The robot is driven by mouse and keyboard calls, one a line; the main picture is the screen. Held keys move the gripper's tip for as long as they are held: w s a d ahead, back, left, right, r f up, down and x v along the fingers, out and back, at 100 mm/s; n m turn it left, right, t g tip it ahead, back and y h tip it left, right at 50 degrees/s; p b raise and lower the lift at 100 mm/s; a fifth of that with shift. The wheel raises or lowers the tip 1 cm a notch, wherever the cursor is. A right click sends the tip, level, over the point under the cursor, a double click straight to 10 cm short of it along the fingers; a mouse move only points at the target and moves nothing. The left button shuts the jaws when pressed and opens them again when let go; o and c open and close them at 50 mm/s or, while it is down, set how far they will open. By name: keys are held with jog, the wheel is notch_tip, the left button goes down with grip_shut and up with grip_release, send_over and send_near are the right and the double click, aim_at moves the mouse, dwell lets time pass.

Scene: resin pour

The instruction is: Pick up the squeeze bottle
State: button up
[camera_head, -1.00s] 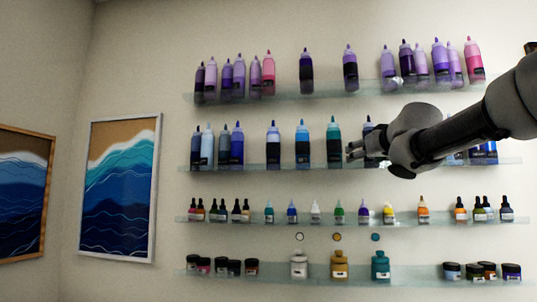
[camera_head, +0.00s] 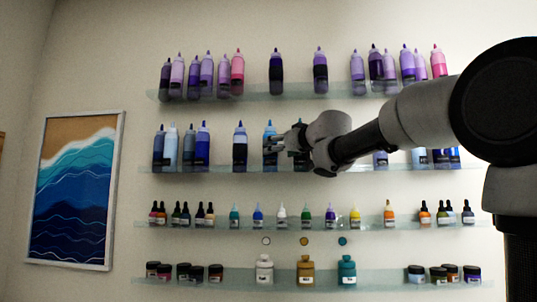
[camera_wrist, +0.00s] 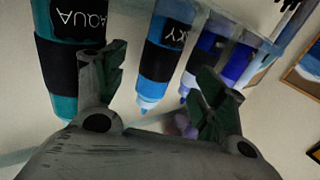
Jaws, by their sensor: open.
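Several squeeze bottles stand upright on the second shelf. A light blue bottle, labelled SKY, is at my fingertips in the head view (camera_head: 270,128). It shows upside down in the wrist view (camera_wrist: 161,62), between my fingers as seen from there. A teal AQUA bottle (camera_wrist: 68,58) is to its left in the wrist view and is mostly hidden behind my gripper in the head view. My gripper (camera_head: 269,145) is open and empty in front of the shelf. I cannot tell whether the fingers touch the SKY bottle.
A dark blue bottle (camera_head: 240,148) stands left of the SKY bottle. The glass shelf (camera_head: 215,168) runs under the row. Purple and pink bottles (camera_head: 320,70) stand above. Small dropper bottles (camera_head: 282,212) and jars (camera_head: 197,273) fill the shelves below. A wave painting (camera_head: 76,190) hangs left.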

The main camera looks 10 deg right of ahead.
aim_at(273, 130)
jog(key=x, duration=0.6)
jog(key=shift+w, duration=0.4)
jog(key=c, duration=1.3)
jog(key=shift+s, duration=0.1)
jog(key=shift+s+a+r, duration=0.1)
jog(key=shift+s+r, duration=0.05)
jog(key=shift+r, duration=0.4)
notch_tip(273, 130, up, 6)
jog(key=shift+f, duration=0.1)
jog(key=s+a, duration=0.2)
jog(key=s, duration=0.4)
jog(key=s+a, duration=0.2)
jog(key=s, duration=0.4)
jog(key=s+a, duration=0.2)
jog(key=s, duration=0.4)
jog(key=shift+s, duration=0.3)
